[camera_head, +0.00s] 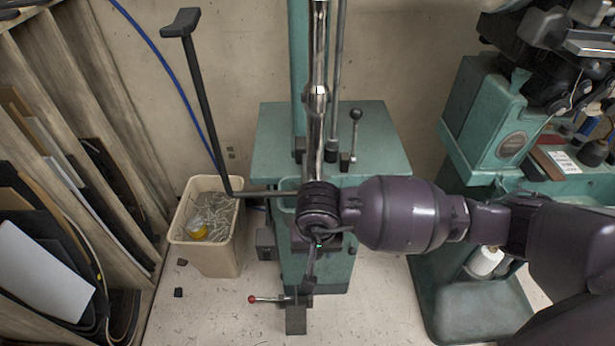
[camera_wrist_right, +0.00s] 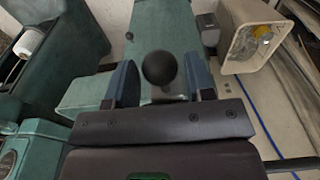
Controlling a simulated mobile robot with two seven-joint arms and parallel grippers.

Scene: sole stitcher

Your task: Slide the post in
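A chrome post (camera_head: 317,110) stands upright along the green stitching machine (camera_head: 375,140) in the head view, running out of the top of the picture. My right arm comes in from the right, and its wrist covers the post's lower part. In the right wrist view, my right gripper (camera_wrist_right: 163,82) has its two blue-grey fingers apart. A black ball knob (camera_wrist_right: 159,68) shows between them, with a gap on each side. The head view hides this knob and the fingers. I cannot tell which part the knob belongs to. My left gripper is not in view.
A cream bin (camera_head: 212,255) with scraps stands left of the machine; it also shows in the wrist view (camera_wrist_right: 235,55). A black-knobbed lever (camera_head: 355,130) rises behind my wrist. A red-tipped lever (camera_head: 262,299) sticks out low in front. Another green machine (camera_head: 480,110) stands at right.

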